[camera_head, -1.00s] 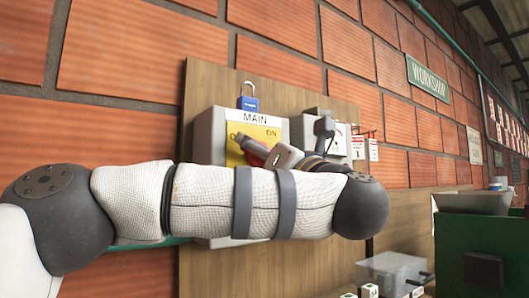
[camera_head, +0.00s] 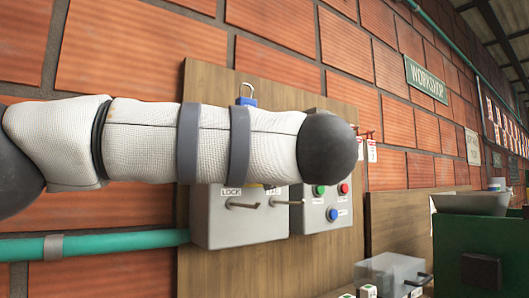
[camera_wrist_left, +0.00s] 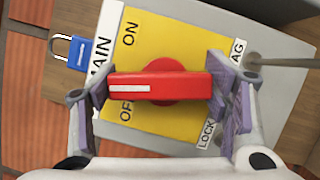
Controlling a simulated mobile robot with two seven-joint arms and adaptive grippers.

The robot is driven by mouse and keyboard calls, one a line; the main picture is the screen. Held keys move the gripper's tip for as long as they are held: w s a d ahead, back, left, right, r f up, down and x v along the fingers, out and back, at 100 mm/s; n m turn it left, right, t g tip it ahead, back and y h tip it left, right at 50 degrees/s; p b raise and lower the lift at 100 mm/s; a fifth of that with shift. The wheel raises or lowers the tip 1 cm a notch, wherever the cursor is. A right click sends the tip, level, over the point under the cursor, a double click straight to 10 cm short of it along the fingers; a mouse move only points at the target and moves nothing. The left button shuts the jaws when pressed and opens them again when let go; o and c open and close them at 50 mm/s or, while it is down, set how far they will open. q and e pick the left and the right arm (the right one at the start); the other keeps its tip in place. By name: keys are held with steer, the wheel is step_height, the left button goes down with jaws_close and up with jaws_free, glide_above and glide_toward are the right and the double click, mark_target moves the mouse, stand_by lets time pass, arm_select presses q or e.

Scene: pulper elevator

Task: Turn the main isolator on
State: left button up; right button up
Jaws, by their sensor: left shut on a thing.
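The main isolator is a grey box (camera_head: 217,228) on a wooden board, seen in the head view below my left arm. Its red handle (camera_wrist_left: 183,88) shows in the left wrist view in front of a yellow plate (camera_wrist_left: 165,35). The handle's white stripe lies between the words ON and OFF, nearer OFF. My left gripper (camera_wrist_left: 163,88) is shut on the handle, with one finger at each end. In the head view my left arm hides the handle and this gripper. My right gripper is not in view.
A blue padlock (camera_head: 246,101) hangs above the box. Thin metal rods (camera_head: 243,205) stick out at its lower front. A second grey box (camera_head: 318,218) with green, red and blue buttons adjoins on the right. A clear-covered box (camera_head: 390,272) and green machine (camera_head: 478,235) stand lower right.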

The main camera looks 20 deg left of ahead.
arm_select(q)
steer(key=shift+m+g+h, duration=0.3)
steer(key=shift+m+g, duration=0.1)
steer(key=shift+m, duration=1.1)
steer(key=o, duration=1.2)
steer(key=shift+c, duration=0.2)
steer(key=v, duration=1.2)
steer(key=shift+r, duration=0.1)
